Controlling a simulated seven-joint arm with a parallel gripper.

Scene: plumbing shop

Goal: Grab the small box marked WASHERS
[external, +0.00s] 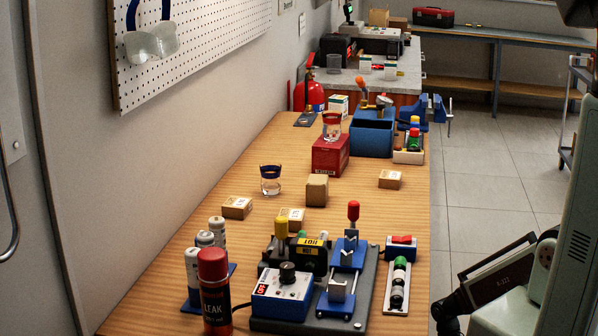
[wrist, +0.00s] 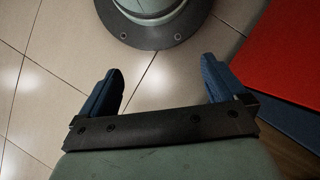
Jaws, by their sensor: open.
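Several small tan cardboard boxes stand on the wooden bench in the external view: one at left (external: 237,207), one behind the black and yellow device (external: 291,217), a taller one in the middle (external: 317,190), and one near the right edge (external: 390,179). Their labels are too small to read, so I cannot tell which is marked WASHERS. My gripper (wrist: 162,68) is open and empty in the wrist view, with two blue fingers wide apart above the tiled floor. No small box shows there. My arm is at the right of the external view, off the bench.
A glass (external: 270,181) stands between boxes; another stands on a red box (external: 330,156). A blue bin (external: 372,137) is behind. Spray can (external: 214,290), blue-white control unit (external: 284,295) and clamp fixture (external: 343,275) crowd the front. A red surface (wrist: 285,50) is at right in the wrist view.

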